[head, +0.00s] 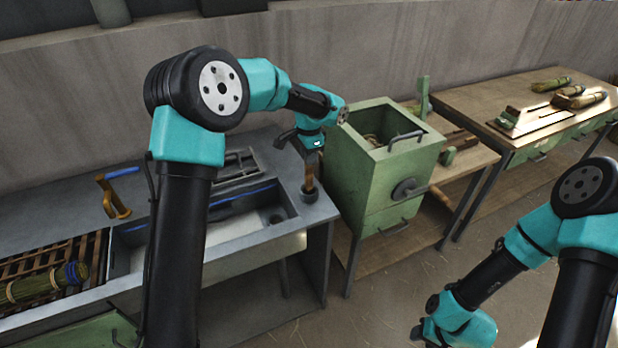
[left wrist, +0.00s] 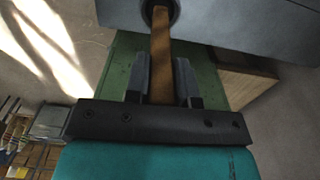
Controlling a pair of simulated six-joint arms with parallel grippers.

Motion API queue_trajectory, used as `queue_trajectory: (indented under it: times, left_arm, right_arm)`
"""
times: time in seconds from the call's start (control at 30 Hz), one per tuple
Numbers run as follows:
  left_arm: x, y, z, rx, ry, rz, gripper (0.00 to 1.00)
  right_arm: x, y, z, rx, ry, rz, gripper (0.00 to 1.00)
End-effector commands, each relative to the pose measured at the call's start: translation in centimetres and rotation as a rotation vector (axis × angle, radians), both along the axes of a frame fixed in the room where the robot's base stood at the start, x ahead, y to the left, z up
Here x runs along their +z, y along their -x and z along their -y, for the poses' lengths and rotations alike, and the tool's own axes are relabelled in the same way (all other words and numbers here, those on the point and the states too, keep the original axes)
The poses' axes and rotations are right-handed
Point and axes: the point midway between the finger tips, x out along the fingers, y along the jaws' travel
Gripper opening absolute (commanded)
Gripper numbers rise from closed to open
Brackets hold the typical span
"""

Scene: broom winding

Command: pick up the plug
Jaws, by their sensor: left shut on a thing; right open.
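The plug has a brown wooden handle (head: 309,178) and a dark round base. In the head view it stands upright near the right end of the grey sink counter. My left gripper (head: 309,158) is above it and shut on the handle. In the left wrist view, the handle (left wrist: 160,65) runs between the two fingers of my left gripper (left wrist: 161,75), and the dark base is at the top edge. I cannot tell whether the base touches the counter. My right arm is at the lower right of the head view; its fingers are out of frame.
The sink basin (head: 230,232) is left of the plug. A green box (head: 372,178) with a crank stands close on the right. A curved brown handle tool (head: 110,198) and a bundle of bristles (head: 40,287) lie to the left. A wooden table (head: 480,103) is at the back right.

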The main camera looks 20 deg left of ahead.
Motion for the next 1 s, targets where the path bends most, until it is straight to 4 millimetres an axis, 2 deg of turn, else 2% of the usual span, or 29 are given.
queue_trajectory:
  times: [0.27, 0.73, 1.0]
  left_arm:
    - [1.3, -0.1, 0.0, 0.001, 0.0, 0.003, 0.0]
    - [8.9, -0.1, 0.0, 0.0, 0.0, 0.003, 0.0]
    - [10.1, 0.0, 0.0, 0.0, 0.0, 0.0, 0.0]
  right_arm:
    - [0.0, 0.0, 0.0, 0.0, 0.0, 0.0, 0.43]
    - [0.0, 0.0, 0.0, 0.0, 0.0, 0.0, 0.43]
    - [0.0, 0.0, 0.0, 0.0, 0.0, 0.0, 0.43]
